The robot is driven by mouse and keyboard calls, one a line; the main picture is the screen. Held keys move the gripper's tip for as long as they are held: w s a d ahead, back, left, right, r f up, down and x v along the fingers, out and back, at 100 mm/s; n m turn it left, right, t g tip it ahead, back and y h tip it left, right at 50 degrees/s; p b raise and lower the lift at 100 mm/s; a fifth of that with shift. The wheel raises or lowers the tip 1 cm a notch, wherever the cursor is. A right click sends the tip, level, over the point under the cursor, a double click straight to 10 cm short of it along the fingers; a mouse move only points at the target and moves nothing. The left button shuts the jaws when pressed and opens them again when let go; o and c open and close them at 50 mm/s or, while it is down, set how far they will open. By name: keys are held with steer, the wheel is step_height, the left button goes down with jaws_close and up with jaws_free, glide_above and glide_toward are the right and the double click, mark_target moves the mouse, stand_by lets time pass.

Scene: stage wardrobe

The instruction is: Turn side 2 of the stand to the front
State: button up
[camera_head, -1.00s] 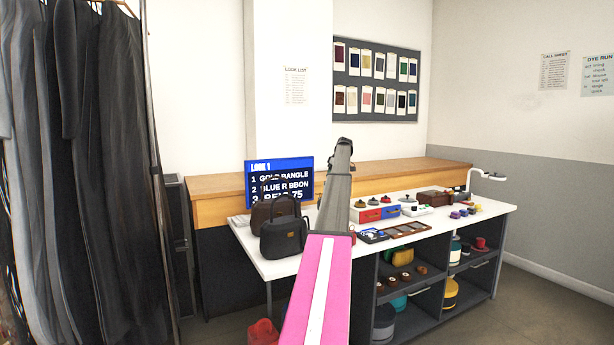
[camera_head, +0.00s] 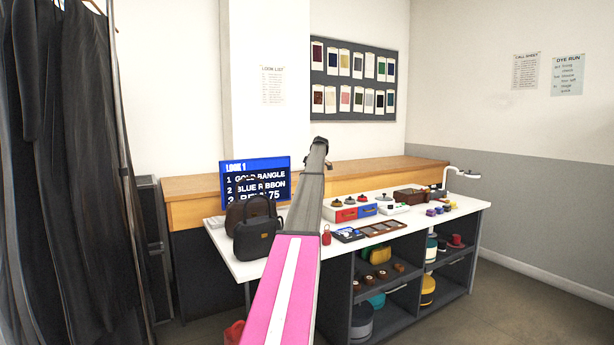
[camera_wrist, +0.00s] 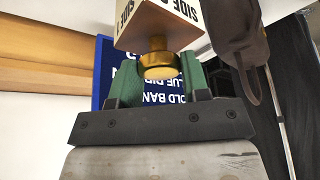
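The stand shows in the wrist view as a pale block with a wooden-brown face (camera_wrist: 150,32) and panels lettered "SIDE" (camera_wrist: 182,10), seen upside down; one panel appears to read "SIDE 1". A brass knob (camera_wrist: 158,62) sticks out of the block towards my wrist. The green fingers of my gripper (camera_wrist: 160,80) lie on both sides of the knob, with no clear gap, and appear shut on it. In the head view my arm hides the stand and my gripper. I cannot tell which side faces the front.
A dark handbag (camera_head: 257,238) stands close to the stand; a bag also shows beside the block in the wrist view (camera_wrist: 236,28). The Look 1 screen (camera_head: 254,183) is behind it. The white counter (camera_head: 240,268) carries small boxes and trays to the right. Dark garments (camera_head: 80,160) hang left.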

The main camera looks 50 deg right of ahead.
steer(key=o, duration=0.3)
steer(key=shift+o, duration=0.2)
steer(key=shift+r, duration=0.1)
steer(key=v, duration=1)
steer(key=shift+r, duration=0.3)
steer(key=shift+s+d, duration=0.1)
